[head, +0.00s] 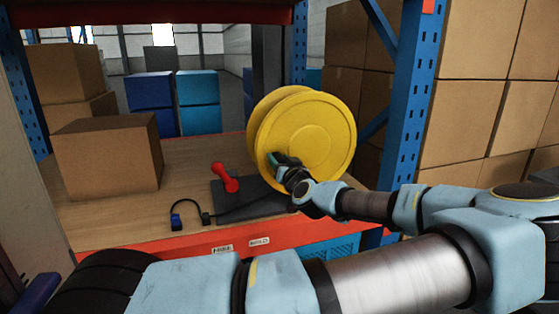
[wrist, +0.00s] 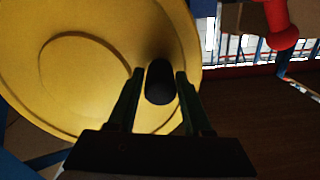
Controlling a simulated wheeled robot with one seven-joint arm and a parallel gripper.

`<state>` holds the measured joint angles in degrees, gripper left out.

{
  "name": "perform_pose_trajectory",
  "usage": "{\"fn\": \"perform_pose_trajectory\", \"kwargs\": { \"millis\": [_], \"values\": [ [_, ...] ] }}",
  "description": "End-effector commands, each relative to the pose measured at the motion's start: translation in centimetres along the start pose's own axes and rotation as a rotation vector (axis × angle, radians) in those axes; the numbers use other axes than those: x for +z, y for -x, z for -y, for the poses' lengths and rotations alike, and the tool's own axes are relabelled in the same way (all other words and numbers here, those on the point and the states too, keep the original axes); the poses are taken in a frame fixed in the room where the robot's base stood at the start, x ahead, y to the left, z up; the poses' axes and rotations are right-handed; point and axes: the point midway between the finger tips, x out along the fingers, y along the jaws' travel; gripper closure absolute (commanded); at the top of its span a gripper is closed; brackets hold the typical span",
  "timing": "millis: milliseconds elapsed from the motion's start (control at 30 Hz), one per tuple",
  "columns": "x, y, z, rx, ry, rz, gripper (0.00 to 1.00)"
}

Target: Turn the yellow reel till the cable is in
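The yellow reel (head: 318,125) stands upright on the shelf, and its face fills the left of the wrist view (wrist: 85,60). A dark crank knob (wrist: 160,82) sticks out from the reel's face near its rim. My gripper (head: 280,163) is at the reel's lower left; in the wrist view its two fingers (wrist: 159,88) stand on either side of the knob, with a narrow gap showing at each side. The black cable (head: 184,202) lies loose on the shelf left of the reel, with a blue plug (head: 177,220) near the front edge.
A red-handled lever (head: 225,177) rises from a dark base plate (head: 250,198) beside the reel, and also shows in the wrist view (wrist: 279,25). A cardboard box (head: 108,158) sits at the shelf's left. A blue rack post (head: 408,110) stands right of the reel.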

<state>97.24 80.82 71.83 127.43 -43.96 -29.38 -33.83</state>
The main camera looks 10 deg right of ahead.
Motion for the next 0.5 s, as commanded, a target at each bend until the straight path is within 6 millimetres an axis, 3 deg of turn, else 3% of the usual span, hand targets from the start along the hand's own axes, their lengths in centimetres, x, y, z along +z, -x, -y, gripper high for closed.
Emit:
{"fn": "perform_pose_trajectory", "kwargs": {
  "millis": [67, 400, 500],
  "values": [
    [-0.01, 0.01, 0.0, 0.0, 0.0, 0.0, 0.6],
    [-0.01, 0.01, 0.01, 0.0, 0.0, 0.0, 0.98],
    [-0.01, 0.01, 0.01, 0.0, 0.0, 0.0, 1.0]
  ]
}}
